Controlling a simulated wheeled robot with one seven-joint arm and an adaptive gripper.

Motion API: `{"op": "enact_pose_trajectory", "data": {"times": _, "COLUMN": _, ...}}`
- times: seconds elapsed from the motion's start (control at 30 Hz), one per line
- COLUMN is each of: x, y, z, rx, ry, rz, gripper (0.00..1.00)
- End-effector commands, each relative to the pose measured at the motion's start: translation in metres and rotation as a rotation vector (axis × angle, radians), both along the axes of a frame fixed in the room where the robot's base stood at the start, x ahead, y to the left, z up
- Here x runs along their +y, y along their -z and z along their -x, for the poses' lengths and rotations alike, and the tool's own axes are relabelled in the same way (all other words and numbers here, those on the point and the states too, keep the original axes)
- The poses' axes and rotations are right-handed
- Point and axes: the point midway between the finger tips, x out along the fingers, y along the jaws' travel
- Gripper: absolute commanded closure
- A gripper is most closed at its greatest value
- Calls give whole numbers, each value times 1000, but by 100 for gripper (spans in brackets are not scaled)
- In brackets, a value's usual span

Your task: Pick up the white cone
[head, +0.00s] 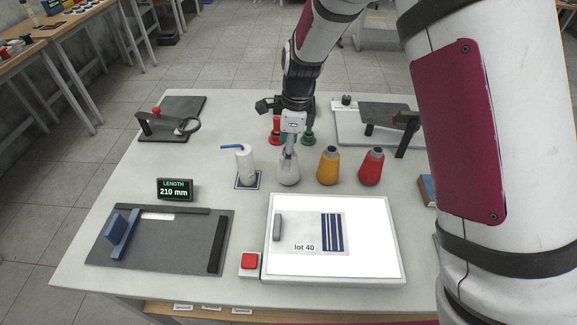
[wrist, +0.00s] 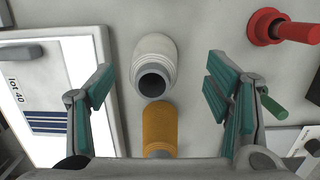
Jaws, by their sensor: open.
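The white cone (head: 288,173) stands upright on the table, left of the yellow cone (head: 328,165) and the red cone (head: 371,167). In the wrist view the white cone (wrist: 154,58) shows its dark top hole, with the yellow cone (wrist: 159,126) below it in the picture. My gripper (head: 290,138) is above and behind the white cone in the head view, its fingers poorly visible there. In the wrist view my gripper (wrist: 160,95) is open, with teal-padded fingers wide apart to either side of the white cone and nothing held.
A white bottle with a blue spout (head: 244,165) stands left of the white cone. Red (head: 276,130) and green (head: 308,134) items stand behind it. A lit white panel (head: 375,250) lies in front, beside a red button (head: 249,261).

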Motion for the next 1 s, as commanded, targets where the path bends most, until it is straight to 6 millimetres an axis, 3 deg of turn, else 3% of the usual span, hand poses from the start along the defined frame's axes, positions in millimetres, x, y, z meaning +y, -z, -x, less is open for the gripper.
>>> {"op": "enact_pose_trajectory", "data": {"times": 0.27, "x": 1, "y": 20, "z": 3, "rx": 2, "ry": 0, "rz": 1, "gripper": 28}}
{"op": "enact_pose_trajectory", "data": {"times": 0.57, "x": 2, "y": 59, "z": 6, "rx": 1, "ry": -2, "rz": 1, "gripper": 28}}
{"op": "enact_pose_trajectory", "data": {"times": 0.87, "x": 3, "y": 64, "z": 5, "rx": -1, "ry": -2, "rz": 0, "gripper": 28}}
{"op": "enact_pose_trajectory", "data": {"times": 1.0, "x": 3, "y": 63, "z": 5, "rx": -1, "ry": -2, "rz": 0, "gripper": 57}}
